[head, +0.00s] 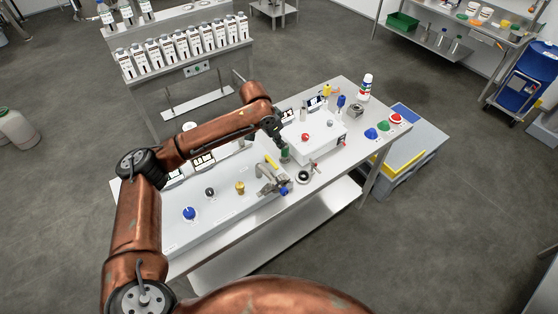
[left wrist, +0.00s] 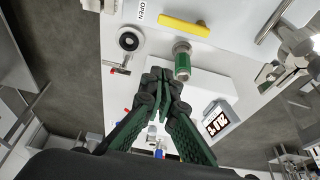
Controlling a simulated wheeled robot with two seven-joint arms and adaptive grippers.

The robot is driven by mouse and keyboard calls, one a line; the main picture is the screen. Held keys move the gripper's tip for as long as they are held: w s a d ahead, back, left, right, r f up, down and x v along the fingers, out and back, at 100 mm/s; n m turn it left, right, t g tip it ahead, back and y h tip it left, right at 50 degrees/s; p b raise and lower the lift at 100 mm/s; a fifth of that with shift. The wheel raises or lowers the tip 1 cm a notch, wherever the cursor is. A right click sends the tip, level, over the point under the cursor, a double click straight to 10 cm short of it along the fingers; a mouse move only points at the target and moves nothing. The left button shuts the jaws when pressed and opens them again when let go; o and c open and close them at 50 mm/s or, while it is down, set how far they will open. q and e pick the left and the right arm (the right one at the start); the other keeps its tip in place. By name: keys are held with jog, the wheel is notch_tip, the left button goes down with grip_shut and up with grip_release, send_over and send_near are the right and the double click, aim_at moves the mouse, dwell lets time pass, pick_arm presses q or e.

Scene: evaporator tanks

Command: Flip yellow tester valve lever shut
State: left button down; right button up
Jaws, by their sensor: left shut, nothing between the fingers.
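The yellow lever (head: 271,162) is on the light work surface in the middle of the head view. In the left wrist view the yellow lever (left wrist: 185,26) lies crosswise near the top, beside a label reading OPEN (left wrist: 141,11). A green cylindrical fitting (left wrist: 182,62) stands between the lever and my gripper. My left gripper (head: 279,140) is close to the lever and the green fitting in the head view. In the left wrist view its green fingers (left wrist: 160,85) are together and empty, apart from the lever. My right gripper is in neither view.
A white box with a red knob (head: 305,136) sits just right of the gripper. A metal fitting (head: 270,182) stands in front of the lever.

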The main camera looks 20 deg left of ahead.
aim_at(271, 164)
pick_arm(q)
notch_tip(271, 164, down, 10)
jog(key=shift+r+p, duration=0.25)
jog(key=shift+p, duration=0.15)
jog(key=shift+s+a, duration=0.2)
jog(key=shift+f, duration=0.1)
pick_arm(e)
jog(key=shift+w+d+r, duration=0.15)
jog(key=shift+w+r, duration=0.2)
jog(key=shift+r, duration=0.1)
